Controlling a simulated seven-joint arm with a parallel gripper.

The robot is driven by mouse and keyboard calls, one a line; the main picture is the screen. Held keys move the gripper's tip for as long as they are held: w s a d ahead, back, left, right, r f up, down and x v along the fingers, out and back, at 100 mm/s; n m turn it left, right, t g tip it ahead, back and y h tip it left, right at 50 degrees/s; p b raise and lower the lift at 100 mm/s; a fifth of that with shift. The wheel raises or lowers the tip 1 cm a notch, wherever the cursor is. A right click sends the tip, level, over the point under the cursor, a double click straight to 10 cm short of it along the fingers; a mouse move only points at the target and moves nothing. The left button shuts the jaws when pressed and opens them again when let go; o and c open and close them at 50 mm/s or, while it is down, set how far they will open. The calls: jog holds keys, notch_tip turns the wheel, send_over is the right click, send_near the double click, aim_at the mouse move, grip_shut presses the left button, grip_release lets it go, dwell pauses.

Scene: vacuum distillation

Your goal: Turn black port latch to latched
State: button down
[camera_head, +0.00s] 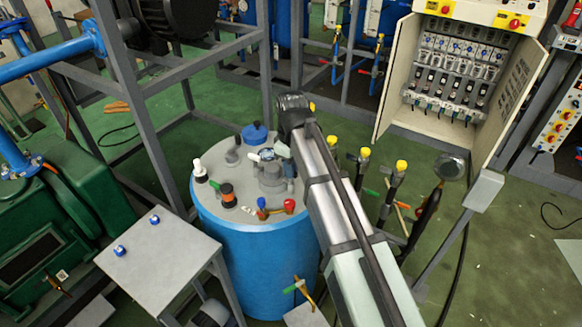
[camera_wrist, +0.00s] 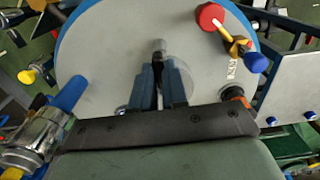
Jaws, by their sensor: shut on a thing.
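The blue drum (camera_head: 255,262) has a grey lid (camera_head: 232,207) with several fittings on it. The port with its latch (camera_head: 271,179) looks dark grey and stands on the lid's right half, below my gripper (camera_head: 280,153). In the wrist view my gripper (camera_wrist: 158,72) has its blue-grey fingers close together over a round grey port flange (camera_wrist: 180,84). They are shut on the black port latch (camera_wrist: 158,47), a narrow upright piece whose end shows beyond the fingertips. The fingers hide most of the latch, so its exact angle is hard to tell.
A red-knobbed valve (camera_wrist: 210,17) and an orange-collared fitting (camera_head: 227,195) stand close by on the lid. A blue cap (camera_head: 254,133) and a black-and-white fitting (camera_head: 199,171) are also there. A grey side table (camera_head: 160,257) stands front left. Yellow-capped valves (camera_head: 401,166) are at right.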

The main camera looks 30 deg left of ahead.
dwell(0.3)
jog(key=c, duration=1.2)
grip_release()
jog(key=shift+o, duration=0.2)
notch_tip(320, 180, up, 14)
jog(key=shift+f, duration=0.1)
